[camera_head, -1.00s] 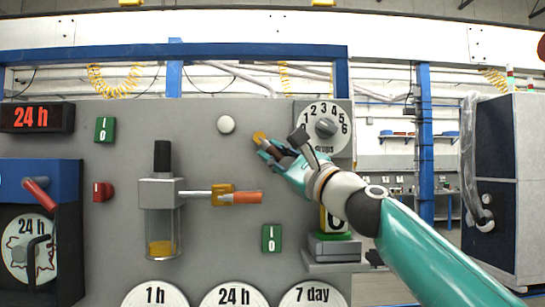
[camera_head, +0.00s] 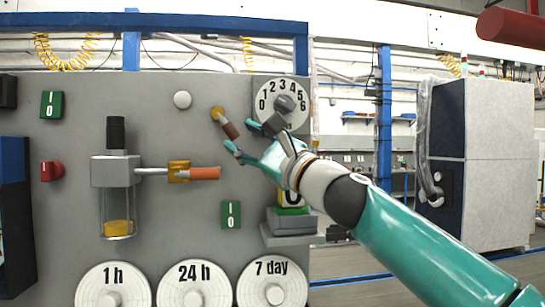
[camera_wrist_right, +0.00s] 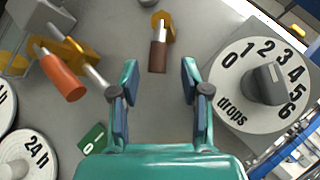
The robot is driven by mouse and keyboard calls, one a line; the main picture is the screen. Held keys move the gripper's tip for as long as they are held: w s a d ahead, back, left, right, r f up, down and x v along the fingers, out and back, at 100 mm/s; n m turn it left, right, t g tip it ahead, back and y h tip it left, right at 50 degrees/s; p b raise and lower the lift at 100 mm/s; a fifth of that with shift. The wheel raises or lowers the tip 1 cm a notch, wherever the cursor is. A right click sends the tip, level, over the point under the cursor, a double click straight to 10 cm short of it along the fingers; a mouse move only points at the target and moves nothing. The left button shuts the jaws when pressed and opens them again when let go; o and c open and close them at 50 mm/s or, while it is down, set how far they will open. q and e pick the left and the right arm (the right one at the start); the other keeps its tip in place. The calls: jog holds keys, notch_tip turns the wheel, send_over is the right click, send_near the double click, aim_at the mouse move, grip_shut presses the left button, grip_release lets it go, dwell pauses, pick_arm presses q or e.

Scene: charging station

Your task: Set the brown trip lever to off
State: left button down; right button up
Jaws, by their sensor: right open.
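The brown trip lever (camera_head: 230,129) sticks out from a yellow mount (camera_head: 216,113) on the grey panel. In the head view it slants down and right. In the right wrist view the brown lever (camera_wrist_right: 158,55) shows at the top middle, its grip end towards me. My right gripper (camera_head: 243,138) is open and empty, just right of and below the lever's end. In the wrist view the open fingers (camera_wrist_right: 158,80) frame the space in front of the lever, and the lever appears centred and free of them. My left gripper is not in view.
An orange-handled lever (camera_head: 204,173) is to the left, below the brown one. A white round button (camera_head: 182,99) is at upper left. A green switch (camera_head: 230,214) is below.

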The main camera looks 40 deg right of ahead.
jog(key=a+v, duration=0.1)
jog(key=v, duration=0.6)
jog(key=shift+s+d+f, duration=0.3)
jog(key=shift+d, duration=0.2)
